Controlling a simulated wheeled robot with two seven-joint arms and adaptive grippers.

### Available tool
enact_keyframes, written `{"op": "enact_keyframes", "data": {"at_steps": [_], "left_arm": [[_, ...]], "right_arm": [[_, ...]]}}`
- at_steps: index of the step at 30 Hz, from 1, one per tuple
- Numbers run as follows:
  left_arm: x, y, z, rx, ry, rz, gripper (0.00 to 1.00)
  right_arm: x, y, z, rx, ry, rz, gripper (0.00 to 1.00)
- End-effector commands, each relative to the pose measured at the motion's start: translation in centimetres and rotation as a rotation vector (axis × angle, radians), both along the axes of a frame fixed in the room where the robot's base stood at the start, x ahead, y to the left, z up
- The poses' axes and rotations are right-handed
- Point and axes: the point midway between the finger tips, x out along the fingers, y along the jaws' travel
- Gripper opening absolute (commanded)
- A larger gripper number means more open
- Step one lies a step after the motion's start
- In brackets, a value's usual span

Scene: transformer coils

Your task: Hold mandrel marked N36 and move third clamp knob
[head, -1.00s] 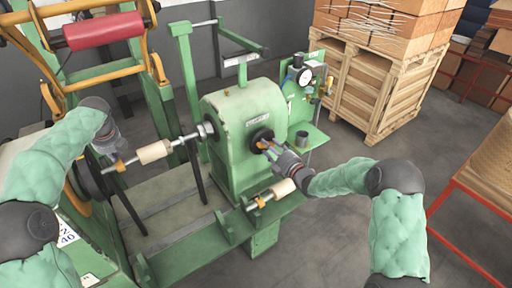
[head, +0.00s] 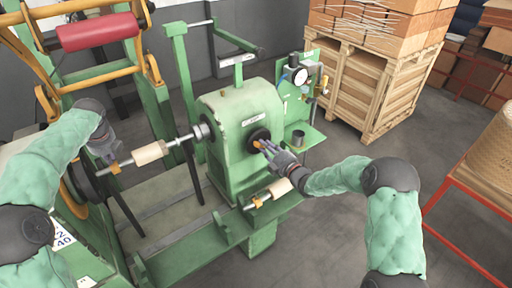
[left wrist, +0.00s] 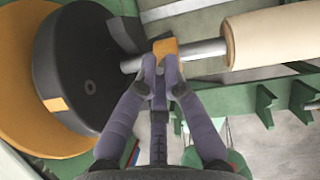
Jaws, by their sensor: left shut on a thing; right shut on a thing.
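A mandrel with a cream roller (head: 150,153) runs level between the black disc (head: 88,178) at left and the green headstock (head: 240,110). The roller also shows in the left wrist view (left wrist: 270,38). My left gripper (head: 110,160) is shut at the mandrel's left end; the left wrist view shows its fingertips (left wrist: 160,65) against a small orange block (left wrist: 166,47) on the shaft. My right gripper (head: 266,147) is shut on a small orange knob (head: 258,144) at the headstock's dark hub (head: 256,136). No N36 mark is legible.
A second cream roller (head: 279,188) with an orange end piece lies on the green bench below the headstock. A gauge panel (head: 303,80) and dark cup (head: 299,139) stand behind my right gripper. A wooden crate (head: 370,95) is beyond.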

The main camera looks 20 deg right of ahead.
Motion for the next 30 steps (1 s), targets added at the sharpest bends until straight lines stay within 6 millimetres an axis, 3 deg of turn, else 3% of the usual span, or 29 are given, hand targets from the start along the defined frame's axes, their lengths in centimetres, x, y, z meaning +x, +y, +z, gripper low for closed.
{"op": "enact_keyframes", "data": {"at_steps": [18,30], "left_arm": [[0.10,-0.79,-0.27,-0.008,0.000,-0.009,0.00],[0.07,-0.91,-0.53,-0.008,0.004,-0.012,0.00]], "right_arm": [[0.02,0.16,-0.21,0.480,0.137,0.006,0.00],[-0.03,0.44,-0.37,0.642,0.187,0.012,0.00]]}}
